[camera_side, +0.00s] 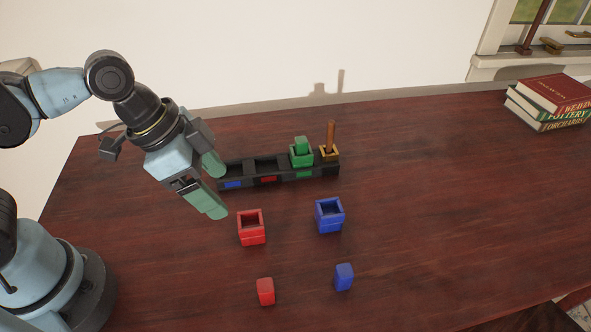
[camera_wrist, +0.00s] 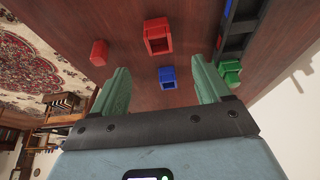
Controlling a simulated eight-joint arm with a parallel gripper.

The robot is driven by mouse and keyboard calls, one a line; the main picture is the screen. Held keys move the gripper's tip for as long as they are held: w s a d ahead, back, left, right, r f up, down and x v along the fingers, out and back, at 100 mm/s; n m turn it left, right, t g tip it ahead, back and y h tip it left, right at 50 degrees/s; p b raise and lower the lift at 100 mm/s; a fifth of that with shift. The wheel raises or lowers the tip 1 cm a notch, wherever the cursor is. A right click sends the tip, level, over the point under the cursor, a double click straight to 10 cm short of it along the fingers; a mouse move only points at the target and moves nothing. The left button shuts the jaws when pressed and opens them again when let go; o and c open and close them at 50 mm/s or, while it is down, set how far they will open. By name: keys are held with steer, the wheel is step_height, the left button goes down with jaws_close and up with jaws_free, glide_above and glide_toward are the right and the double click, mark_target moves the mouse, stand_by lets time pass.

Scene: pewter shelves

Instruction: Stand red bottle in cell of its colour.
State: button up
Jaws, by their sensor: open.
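The red bottle (camera_side: 250,228) is a square, open-topped container standing upright on the table; it also shows in the wrist view (camera_wrist: 158,38). The dark rack (camera_side: 250,182) stands behind it, with blue, red and green labels along its front. The cell above the red label (camera_side: 268,179) looks empty. A green bottle (camera_side: 301,156) with a green piece in its top stands in the green-labelled cell. My gripper (camera_side: 218,192) is open and empty, above the table to the upper left of the red bottle. In the wrist view its fingers (camera_wrist: 160,68) are wide apart.
A blue open-topped bottle (camera_side: 329,215) stands right of the red one. A small red block (camera_side: 265,291) and a small blue block (camera_side: 344,277) lie nearer the front. A brown stick (camera_side: 331,137) rises from the rack's right end. Books (camera_side: 548,103) are far right; the table's right side is clear.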

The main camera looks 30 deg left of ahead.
mark_target(255, 226)
steer(key=shift+x, duration=5)
steer(key=shift+d, duration=0.15)
steer(key=shift+c, duration=0.4)
steer(key=c, duration=1.2)
steer(key=shift+o, duration=0.2)
steer(key=shift+r, duration=0.2)
